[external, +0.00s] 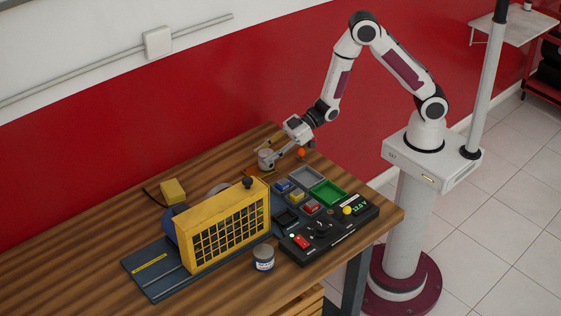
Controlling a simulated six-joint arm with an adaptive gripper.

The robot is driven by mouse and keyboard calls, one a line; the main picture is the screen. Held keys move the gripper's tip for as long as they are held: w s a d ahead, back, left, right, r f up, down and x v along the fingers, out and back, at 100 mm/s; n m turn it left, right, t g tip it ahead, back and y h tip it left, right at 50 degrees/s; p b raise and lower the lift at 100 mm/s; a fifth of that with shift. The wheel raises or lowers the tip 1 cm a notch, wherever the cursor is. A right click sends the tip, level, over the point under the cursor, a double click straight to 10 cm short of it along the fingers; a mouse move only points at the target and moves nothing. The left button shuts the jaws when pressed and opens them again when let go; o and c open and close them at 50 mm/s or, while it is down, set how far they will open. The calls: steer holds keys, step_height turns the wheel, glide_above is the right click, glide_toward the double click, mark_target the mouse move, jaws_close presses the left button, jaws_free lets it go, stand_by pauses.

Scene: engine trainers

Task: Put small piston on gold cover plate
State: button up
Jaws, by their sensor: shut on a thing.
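A small grey cylindrical piece, which looks like the small piston (266,159), is at the fingertips of my gripper (272,155). My gripper reaches in from the right, low over the far part of the wooden table, and is shut on the piston. A gold-orange flat piece, likely the gold cover plate (262,174), shows just below the piston, partly hidden behind the yellow grille unit. I cannot tell whether the piston touches the plate or hangs just above it.
The yellow grille unit (229,225) stands in front on a dark base. Grey (307,176) and green (328,193) trays, small coloured blocks and a black control panel (325,231) lie to the right. A jar (263,258) stands at the front. An orange ball (301,152) shows beside my gripper.

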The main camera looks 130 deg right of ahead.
steer(key=shift+f, duration=0.15)
steer(key=o, duration=1.3)
steer(key=shift+s+r, duration=0.35)
steer(key=shift+s, duration=0.1)
steer(key=shift+v, duration=5.55)
